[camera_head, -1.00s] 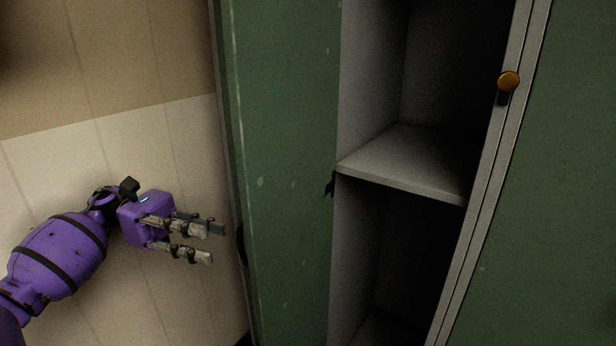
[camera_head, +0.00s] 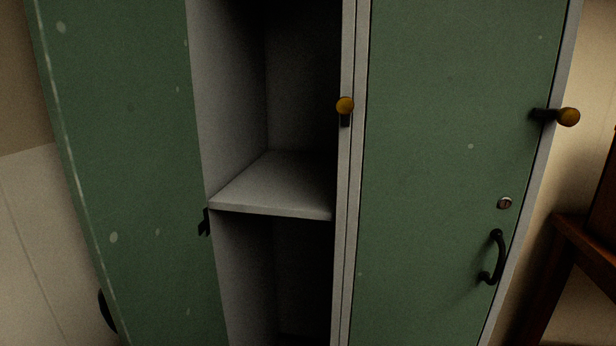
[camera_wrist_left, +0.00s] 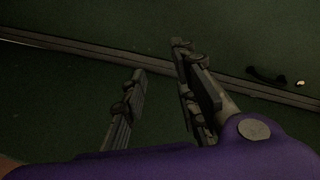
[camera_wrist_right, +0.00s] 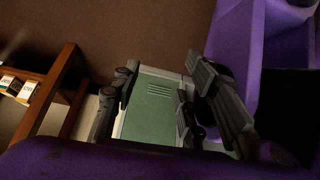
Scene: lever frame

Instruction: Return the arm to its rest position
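Neither arm shows in the head view. In the left wrist view my left gripper (camera_wrist_left: 160,62) has its fingers apart with nothing between them. Dark green panels with a pale seam lie beyond it. In the right wrist view my right gripper (camera_wrist_right: 161,63) also has its fingers apart and holds nothing. A green locker face with vent slots (camera_wrist_right: 158,92) shows beyond and between its fingers. Part of my purple arm fills the upper right of that view.
In the head view a green locker door (camera_head: 120,150) stands open beside an empty compartment with a grey shelf (camera_head: 275,185). The right door (camera_head: 450,130) is closed, with a black handle (camera_head: 497,257). Wooden furniture (camera_head: 590,240) stands at right.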

